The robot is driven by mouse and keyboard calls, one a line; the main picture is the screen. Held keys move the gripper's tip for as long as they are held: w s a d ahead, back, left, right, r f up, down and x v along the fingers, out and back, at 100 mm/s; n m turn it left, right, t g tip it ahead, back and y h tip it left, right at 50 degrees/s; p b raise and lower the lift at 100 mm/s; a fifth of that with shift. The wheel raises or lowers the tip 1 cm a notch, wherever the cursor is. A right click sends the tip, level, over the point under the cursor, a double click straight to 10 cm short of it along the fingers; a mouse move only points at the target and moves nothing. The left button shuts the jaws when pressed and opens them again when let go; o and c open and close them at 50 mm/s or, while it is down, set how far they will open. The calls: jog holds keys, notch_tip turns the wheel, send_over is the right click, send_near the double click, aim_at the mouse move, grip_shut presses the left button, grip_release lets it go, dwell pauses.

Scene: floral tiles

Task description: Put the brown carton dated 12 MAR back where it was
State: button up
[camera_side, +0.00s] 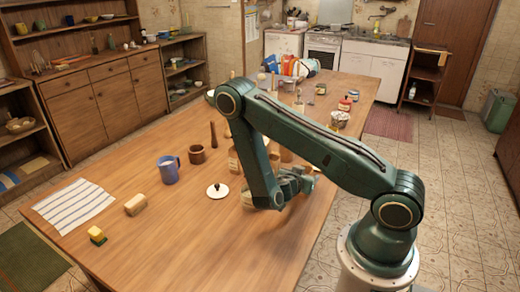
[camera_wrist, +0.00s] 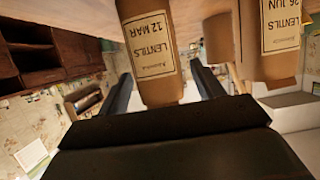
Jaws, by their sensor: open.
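The brown carton labelled LENTILS 12 MAR (camera_wrist: 152,75) is in the wrist view, upside down there, between the two dark fingers of my gripper (camera_wrist: 162,74). My gripper is open, with a visible gap beside the carton on the right. A similar carton labelled LENTILS 26 JUN (camera_wrist: 281,30) stands to the right in the wrist view. In the side view, my gripper (camera_side: 294,184) is low over the table behind my arm. A brown carton (camera_side: 233,160) shows partly past my arm there; its date is unreadable.
The wooden table (camera_side: 150,235) holds a blue mug (camera_side: 168,169), a brown cup (camera_side: 196,155), a white lid (camera_side: 217,191), a striped cloth (camera_side: 75,207) and a yellow-topped block (camera_side: 97,236). Several jars and a red-lidded jar (camera_side: 345,104) stand farther back.

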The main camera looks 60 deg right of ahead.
jog(key=v, duration=0.9)
jog(key=shift+a+r, duration=0.1)
jog(key=shift+r, duration=0.05)
dwell(0.7)
jog(key=s+a+r+n+t+y, duration=0.2)
jog(key=s+a+r+n+y, duration=0.2)
jog(key=r, duration=0.9)
jog(key=s+a+r+n+t+y, duration=0.3)
jog(key=a+r+n+y, duration=0.6)
jog(key=a+r+n, duration=0.3)
jog(key=shift+s+a+r+n+t, duration=0.35)
jog(key=shift+s+r+n, duration=0.1)
jog(key=shift+n, duration=0.55)
